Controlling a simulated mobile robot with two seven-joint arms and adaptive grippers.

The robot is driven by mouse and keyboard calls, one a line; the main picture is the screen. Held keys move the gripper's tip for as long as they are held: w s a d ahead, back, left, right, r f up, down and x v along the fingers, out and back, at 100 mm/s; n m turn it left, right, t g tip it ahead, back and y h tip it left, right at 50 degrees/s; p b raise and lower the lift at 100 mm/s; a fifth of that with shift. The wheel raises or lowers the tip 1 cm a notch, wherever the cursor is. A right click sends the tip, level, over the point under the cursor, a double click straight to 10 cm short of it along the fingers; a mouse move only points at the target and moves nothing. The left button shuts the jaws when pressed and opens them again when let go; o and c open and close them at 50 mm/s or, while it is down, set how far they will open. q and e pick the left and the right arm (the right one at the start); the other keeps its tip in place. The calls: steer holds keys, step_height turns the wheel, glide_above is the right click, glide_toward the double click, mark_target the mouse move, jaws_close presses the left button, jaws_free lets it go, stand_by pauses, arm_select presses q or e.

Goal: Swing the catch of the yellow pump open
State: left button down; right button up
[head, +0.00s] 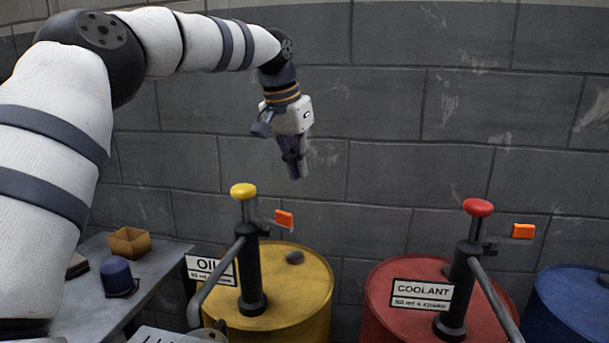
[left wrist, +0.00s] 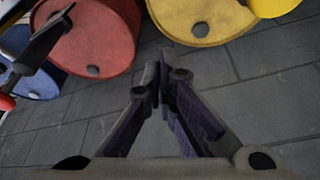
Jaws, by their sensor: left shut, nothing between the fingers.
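The yellow pump is a dark column (head: 250,272) with a yellow knob (head: 243,191), standing on a yellow drum (head: 312,290) with an OIL label. An orange tab (head: 284,219), seemingly its catch, sticks out to the right just below the knob. My left gripper (head: 297,176) is shut and empty, pointing down, above and right of the knob in the head view, apart from the pump. In the left wrist view its fingertips (left wrist: 164,72) meet over bare floor or wall; the yellow knob (left wrist: 272,5) is cut off at the top right. My right gripper is out of view.
A red drum (head: 378,292) carries a similar pump with a red knob (head: 478,207), orange tab (head: 523,231) and COOLANT label (head: 422,294). A blue drum (head: 570,305) stands far right. A grey bench (head: 165,262) at left holds an open box (head: 130,242). A block wall stands behind.

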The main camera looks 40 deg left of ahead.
arm_select(q)
step_height(320, 180, down, 8)
steer(key=s+p, duration=0.1)
steer(key=shift+s+r, duration=0.15)
steer(key=shift+r, duration=0.05)
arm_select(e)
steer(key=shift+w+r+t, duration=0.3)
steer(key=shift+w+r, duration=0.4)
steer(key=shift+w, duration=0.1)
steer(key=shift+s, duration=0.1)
